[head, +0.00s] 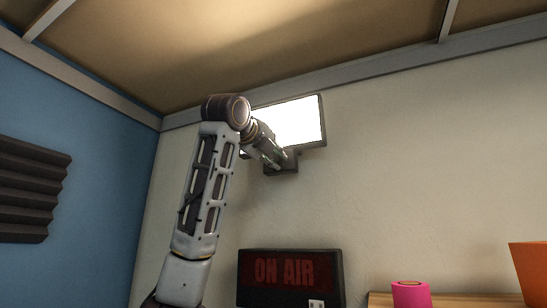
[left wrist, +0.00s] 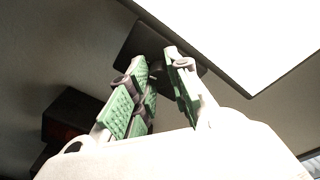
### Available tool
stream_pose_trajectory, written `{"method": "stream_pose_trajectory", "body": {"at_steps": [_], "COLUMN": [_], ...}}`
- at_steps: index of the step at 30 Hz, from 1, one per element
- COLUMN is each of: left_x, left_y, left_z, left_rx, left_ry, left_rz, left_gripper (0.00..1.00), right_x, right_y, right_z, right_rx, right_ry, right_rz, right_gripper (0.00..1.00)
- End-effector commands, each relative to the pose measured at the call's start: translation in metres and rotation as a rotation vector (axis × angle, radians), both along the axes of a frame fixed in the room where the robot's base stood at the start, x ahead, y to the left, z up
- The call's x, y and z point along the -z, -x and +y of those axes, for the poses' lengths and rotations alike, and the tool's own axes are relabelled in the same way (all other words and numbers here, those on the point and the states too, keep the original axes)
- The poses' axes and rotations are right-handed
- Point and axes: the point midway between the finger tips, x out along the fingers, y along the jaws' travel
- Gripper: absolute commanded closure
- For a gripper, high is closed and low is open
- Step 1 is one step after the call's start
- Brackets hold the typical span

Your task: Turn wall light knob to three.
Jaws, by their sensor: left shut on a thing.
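The wall light (head: 300,122) is a bright white rectangular panel in a dark frame, high on the cream wall. It fills the upper right of the left wrist view (left wrist: 245,40). A small dark box (head: 287,169) sits at its lower edge and shows behind my fingertips in the left wrist view (left wrist: 145,40). My left gripper (head: 276,163) reaches this box from the left. Its green-padded fingers (left wrist: 160,75) are closed on the knob at the box. The knob is hidden between the fingers, so its setting cannot be read. My right gripper is not in view.
A dark ON AIR sign (head: 290,277) is on the wall below the light. A wooden shelf (head: 455,300) at lower right bears a pink cylinder (head: 411,295) and an orange pot (head: 532,272). Dark foam (head: 33,190) hangs on the blue wall. The wall right of the light is clear.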

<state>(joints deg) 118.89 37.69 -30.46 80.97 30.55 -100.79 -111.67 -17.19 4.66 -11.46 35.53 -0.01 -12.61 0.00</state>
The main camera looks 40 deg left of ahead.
Motion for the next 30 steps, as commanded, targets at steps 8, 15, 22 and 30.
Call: {"method": "stream_pose_trajectory", "body": {"at_steps": [8,15,22,30], "left_x": [-0.0012,-0.0022,-0.0031,-0.0040], "left_y": [0.0005,0.0009,0.0013,0.0018], "left_z": [0.0004,0.0002,0.0003,0.0004], "left_rx": [-0.001,0.000,-0.001,-0.001], "left_ry": [-0.178,-0.254,-0.270,-0.269], "left_rz": [0.055,0.075,0.077,0.074], "left_gripper": [1.00,1.00,1.00,0.77], "right_x": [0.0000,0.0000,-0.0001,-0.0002], "right_y": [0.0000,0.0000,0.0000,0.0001], "right_z": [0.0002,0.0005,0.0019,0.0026], "right_rx": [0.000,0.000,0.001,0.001], "right_ry": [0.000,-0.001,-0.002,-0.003], "right_rz": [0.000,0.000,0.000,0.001], "right_gripper": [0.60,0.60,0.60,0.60]}}
